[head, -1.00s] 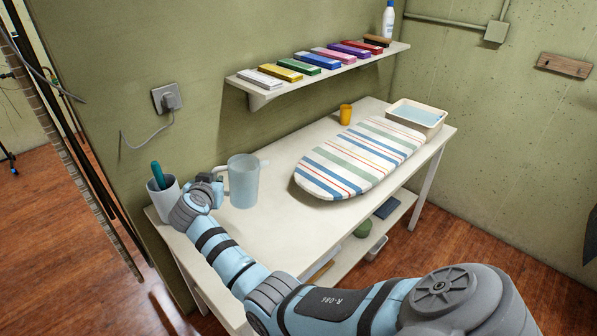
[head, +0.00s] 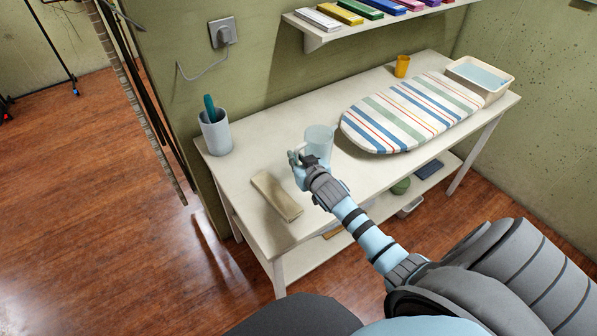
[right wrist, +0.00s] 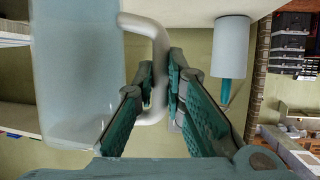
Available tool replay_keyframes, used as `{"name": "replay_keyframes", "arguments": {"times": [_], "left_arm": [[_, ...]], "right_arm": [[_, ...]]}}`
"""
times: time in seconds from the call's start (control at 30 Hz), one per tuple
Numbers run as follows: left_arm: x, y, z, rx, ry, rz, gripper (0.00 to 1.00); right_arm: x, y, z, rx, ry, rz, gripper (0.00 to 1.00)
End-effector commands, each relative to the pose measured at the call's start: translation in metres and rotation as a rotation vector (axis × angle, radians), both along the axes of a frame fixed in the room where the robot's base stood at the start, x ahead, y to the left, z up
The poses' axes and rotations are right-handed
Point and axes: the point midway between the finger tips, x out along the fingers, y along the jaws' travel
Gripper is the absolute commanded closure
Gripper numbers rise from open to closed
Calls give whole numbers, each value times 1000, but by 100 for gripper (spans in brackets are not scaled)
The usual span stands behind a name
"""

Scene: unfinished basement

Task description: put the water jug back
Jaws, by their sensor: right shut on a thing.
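The water jug (head: 319,143) is a translucent pale-blue jug with a whitish handle, upright at the middle of the white table (head: 262,150), left of the striped board. My right gripper (head: 299,163) is at the jug's left side. In the right wrist view, which is upside down, my right gripper (right wrist: 160,88) is shut on the handle (right wrist: 158,50), with the jug body (right wrist: 75,70) beside it. The jug's base is hidden, so I cannot tell whether it touches the table. My left gripper is not in view.
A grey-white cup (head: 215,134) with a teal-handled tool stands at the back left. A beige block (head: 275,196) lies near the front left. The striped board (head: 415,112), an orange cup (head: 402,66) and a water-filled tray (head: 480,78) are to the right. A shelf (head: 318,38) hangs above.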

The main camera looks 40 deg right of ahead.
Motion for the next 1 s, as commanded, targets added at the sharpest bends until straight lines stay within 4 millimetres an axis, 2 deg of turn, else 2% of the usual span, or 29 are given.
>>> {"name": "replay_keyframes", "arguments": {"times": [0.27, 0.6, 0.63, 0.73, 1.0], "left_arm": [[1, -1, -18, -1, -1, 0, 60], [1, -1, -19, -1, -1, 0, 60], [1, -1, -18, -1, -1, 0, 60], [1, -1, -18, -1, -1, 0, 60], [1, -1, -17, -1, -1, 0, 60]], "right_arm": [[1, 1, -47, 0, -2, 1, 100], [1, 0, -50, 1, -2, 1, 100], [1, 0, -50, 2, -1, 0, 84], [1, 0, -49, 2, -1, 0, 69], [1, 0, -49, 1, -1, 0, 69]]}}
